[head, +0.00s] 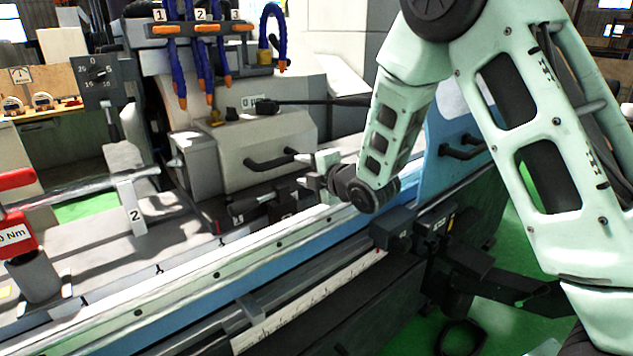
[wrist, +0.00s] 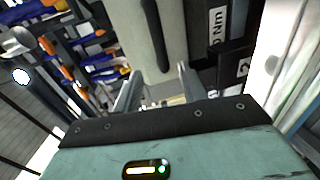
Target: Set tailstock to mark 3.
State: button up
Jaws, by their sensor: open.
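A grey machine block (head: 250,150) with a dark bar handle (head: 278,160) and a plate starting with "0" stands on the bed; I cannot tell for sure whether it is the tailstock. A white scale strip (head: 310,302) runs along the front of the bed, its marks too small to read. My gripper (head: 317,172) is beside the block's lower right, above the bed rail, partly hidden by my wrist. In the wrist view my gripper (wrist: 158,88) has its fingers apart, with nothing clearly between them. Whether it touches anything cannot be told.
Blue hoses (head: 205,55) hang under labels 1, 2 and 3. A plate marked 2 (head: 134,207) and a red part labelled "0 Nm" (head: 17,232) are at left. Dark boxes (head: 393,229) jut from the bed front.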

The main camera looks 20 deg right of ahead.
jog(key=shift+b+v, duration=0.4)
jog(key=shift+v, duration=1.75)
jog(key=s+a+f+m+g+h, duration=0.1)
jog(key=s+a+f+m+g, duration=0.1)
jog(key=s+a+m+g, duration=0.45)
jog(key=s+a+f+m+g, duration=0.2)
jog(key=s+a, duration=0.2)
jog(key=s, duration=0.6)
jog(key=s+m+g+h, duration=0.3)
jog(key=s+m+g, duration=0.2)
jog(key=s, duration=1.5)
jog(key=shift+s+r+g, duration=0.3)
jog(key=shift+s+g, duration=0.05)
jog(key=shift+g, duration=0.4)
